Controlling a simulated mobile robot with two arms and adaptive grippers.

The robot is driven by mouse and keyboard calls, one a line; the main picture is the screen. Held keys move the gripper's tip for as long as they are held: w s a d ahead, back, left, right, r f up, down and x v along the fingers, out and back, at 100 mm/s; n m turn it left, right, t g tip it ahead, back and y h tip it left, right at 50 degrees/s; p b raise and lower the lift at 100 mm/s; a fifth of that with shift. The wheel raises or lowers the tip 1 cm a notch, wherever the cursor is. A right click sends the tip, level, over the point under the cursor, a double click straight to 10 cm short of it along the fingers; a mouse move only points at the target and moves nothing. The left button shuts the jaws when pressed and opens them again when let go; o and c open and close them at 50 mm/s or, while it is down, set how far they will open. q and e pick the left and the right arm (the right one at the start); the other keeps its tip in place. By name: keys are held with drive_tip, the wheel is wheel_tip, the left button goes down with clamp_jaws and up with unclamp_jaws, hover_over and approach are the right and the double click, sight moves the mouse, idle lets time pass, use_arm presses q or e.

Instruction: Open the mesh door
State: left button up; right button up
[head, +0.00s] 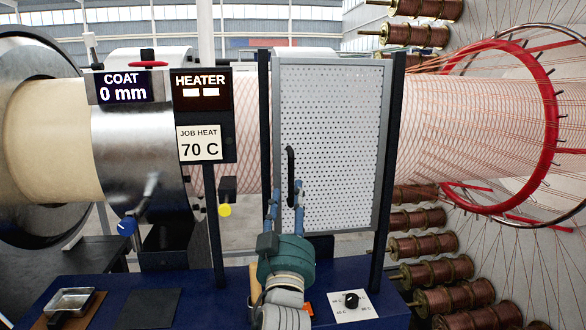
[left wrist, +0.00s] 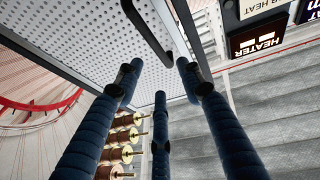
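The mesh door (head: 340,130) is a white perforated panel in a grey frame, between two dark posts; it looks shut. Its black vertical bar handle (head: 291,165) is near the door's left edge. My left gripper (head: 286,192) is in front of the door at the handle's lower end, fingers pointing up. In the left wrist view, the gripper (left wrist: 159,80) has its blue fingers spread, with the handle (left wrist: 148,28) running between and beyond the fingertips. I cannot tell whether any finger touches it. My right gripper is out of view.
A blue bench (head: 190,275) below holds a small tray (head: 72,301) and a dial plate (head: 350,306). Copper spools (head: 440,271) and a red ring (head: 550,125) are at right.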

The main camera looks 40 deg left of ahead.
sight(293, 170)
use_arm(q)
drive_tip(key=p+x, duration=0.3)
drive_tip(key=x, duration=0.6)
drive_tip(key=shift+w+a+r+p, duration=0.15)
drive_tip(key=shift+w+p, duration=0.1)
drive_tip(key=shift+p, duration=0.15)
drive_tip(key=shift+w+a+r, duration=0.1)
drive_tip(key=shift+w+a, duration=0.25)
drive_tip(key=shift+w, duration=0.05)
clamp_jaws()
